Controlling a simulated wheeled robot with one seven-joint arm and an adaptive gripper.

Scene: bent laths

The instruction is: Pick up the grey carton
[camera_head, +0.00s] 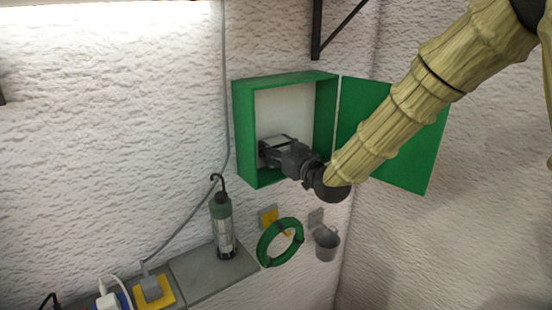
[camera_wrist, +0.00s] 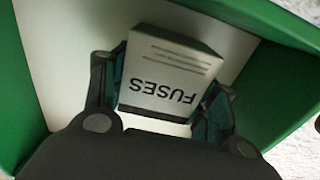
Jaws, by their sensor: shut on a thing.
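The grey carton (camera_wrist: 168,75), printed FUSES, fills the space between the two fingers of my gripper (camera_wrist: 162,108) in the wrist view. The fingers are shut on its two sides. In the head view my gripper (camera_head: 268,152) reaches into an open green wall cabinet (camera_head: 245,140), and the carton (camera_head: 281,139) shows only in part behind it. I cannot tell whether the carton touches the cabinet floor.
The cabinet door (camera_head: 415,160) stands open to the right, behind my arm. Below are a green ring (camera_head: 264,246), a grey cup (camera_head: 326,246) and a lamp (camera_head: 223,225) on a grey shelf (camera_head: 195,275). A cable (camera_head: 227,90) runs down the wall.

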